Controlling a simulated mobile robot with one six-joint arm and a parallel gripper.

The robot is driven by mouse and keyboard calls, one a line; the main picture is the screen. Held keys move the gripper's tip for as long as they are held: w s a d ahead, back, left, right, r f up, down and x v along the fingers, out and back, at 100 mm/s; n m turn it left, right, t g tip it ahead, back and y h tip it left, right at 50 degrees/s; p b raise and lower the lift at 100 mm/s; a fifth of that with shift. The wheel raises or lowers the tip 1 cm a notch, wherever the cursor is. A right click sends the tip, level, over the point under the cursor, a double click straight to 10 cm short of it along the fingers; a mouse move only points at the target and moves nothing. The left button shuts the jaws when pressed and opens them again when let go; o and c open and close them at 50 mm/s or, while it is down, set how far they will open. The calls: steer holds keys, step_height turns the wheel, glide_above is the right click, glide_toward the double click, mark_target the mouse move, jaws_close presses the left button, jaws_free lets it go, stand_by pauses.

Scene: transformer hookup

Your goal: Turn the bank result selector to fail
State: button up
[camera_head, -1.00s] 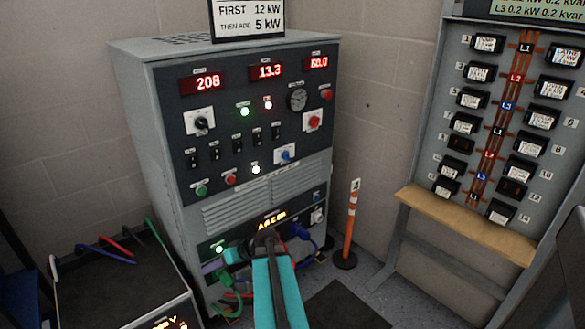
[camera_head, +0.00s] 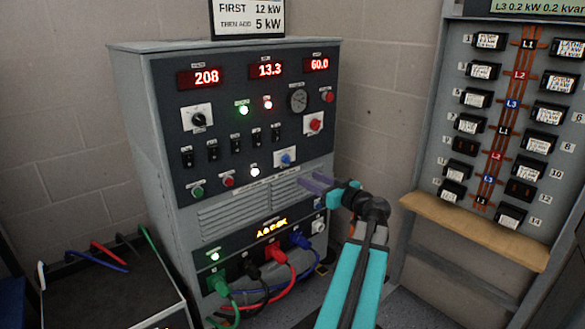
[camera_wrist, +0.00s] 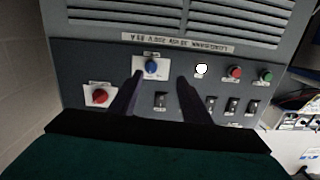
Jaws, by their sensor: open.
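A small blue knob (camera_head: 286,158) on a white plate is on the grey cabinet's front (camera_head: 165,130), low right on the dark panel. Its label is too small to read, so I cannot confirm it is the bank result selector. It also shows in the wrist view (camera_wrist: 152,67), where the picture is upside down. My gripper (camera_head: 312,181) is open and empty, just right of and below the blue knob in the head view. In the wrist view its two dark fingers (camera_wrist: 159,78) are apart, with the knob appearing between their tips. No contact is visible.
A red knob (camera_head: 315,123) sits above right of the blue one, with a row of black switches (camera_head: 236,144) to the left. Red, blue and green cables (camera_head: 282,275) plug in below. A breaker board (camera_head: 415,165) stands at right.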

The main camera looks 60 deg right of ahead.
mark_target(287, 159)
steer(key=shift+s+d+r+h, duration=0.15)
steer(key=shift+s+d+r, duration=0.1)
steer(key=shift+s+r, duration=0.25)
steer(key=shift+s+d+r+h, duration=0.15)
steer(key=shift+s+d+r, duration=0.15)
steer(key=shift+s, duration=0.25)
steer(key=b+x, duration=0.1)
steer(key=x, duration=1.3)
steer(key=shift+a+r, duration=0.15)
steer(key=c, duration=1)
